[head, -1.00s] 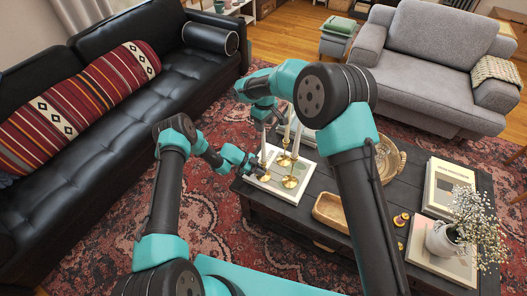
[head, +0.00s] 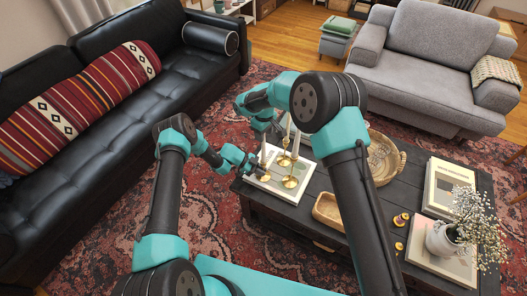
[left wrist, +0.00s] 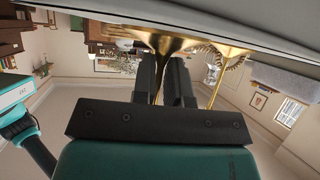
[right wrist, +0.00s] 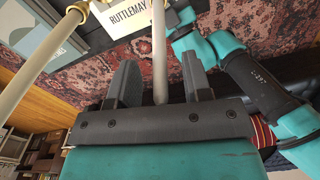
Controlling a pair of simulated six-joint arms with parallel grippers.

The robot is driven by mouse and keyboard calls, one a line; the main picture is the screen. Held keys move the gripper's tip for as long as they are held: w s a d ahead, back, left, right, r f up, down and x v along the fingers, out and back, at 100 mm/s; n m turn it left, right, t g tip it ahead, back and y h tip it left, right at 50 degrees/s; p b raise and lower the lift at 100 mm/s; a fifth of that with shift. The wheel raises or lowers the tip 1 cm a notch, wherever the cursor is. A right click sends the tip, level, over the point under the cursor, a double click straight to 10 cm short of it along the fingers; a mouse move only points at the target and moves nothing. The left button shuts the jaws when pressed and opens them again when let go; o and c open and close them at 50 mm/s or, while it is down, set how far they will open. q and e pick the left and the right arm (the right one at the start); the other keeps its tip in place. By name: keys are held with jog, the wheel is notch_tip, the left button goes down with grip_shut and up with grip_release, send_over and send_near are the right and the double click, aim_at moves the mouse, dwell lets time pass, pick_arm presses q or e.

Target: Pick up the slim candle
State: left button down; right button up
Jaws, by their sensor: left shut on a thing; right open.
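Three brass candlesticks with slim pale candles stand together on a white book (head: 262,183) at the left end of the dark coffee table. The front-left slim candle (head: 263,153) is upright. My left gripper (head: 262,172) is low beside it, shut on a brass candlestick, whose stem (left wrist: 158,85) shows between the fingers in the left wrist view. My right gripper (right wrist: 160,80) is open, with a slim candle (right wrist: 159,45) between its fingers and a gap on each side. In the head view my right arm partly hides the candles and the right fingertips.
A second pale candle (right wrist: 35,60) rises close beside the right gripper. On the table are a wooden tray (head: 328,210), a woven basket (head: 384,158), books and a white vase of flowers (head: 446,238). A black sofa (head: 110,130) stands left.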

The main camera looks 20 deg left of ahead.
pick_arm(q)
jog(key=shift+f, duration=0.1)
pick_arm(e)
grip_shut()
dwell(0.3)
jog(key=shift+r, duration=0.1)
notch_tip(320, 180, up, 10)
jog(key=shift+f, duration=0.1)
dwell(0.6)
pick_arm(q)
jog(key=c, duration=1.1)
grip_release()
jog(key=shift+s, duration=0.1)
jog(key=v, duration=1.2)
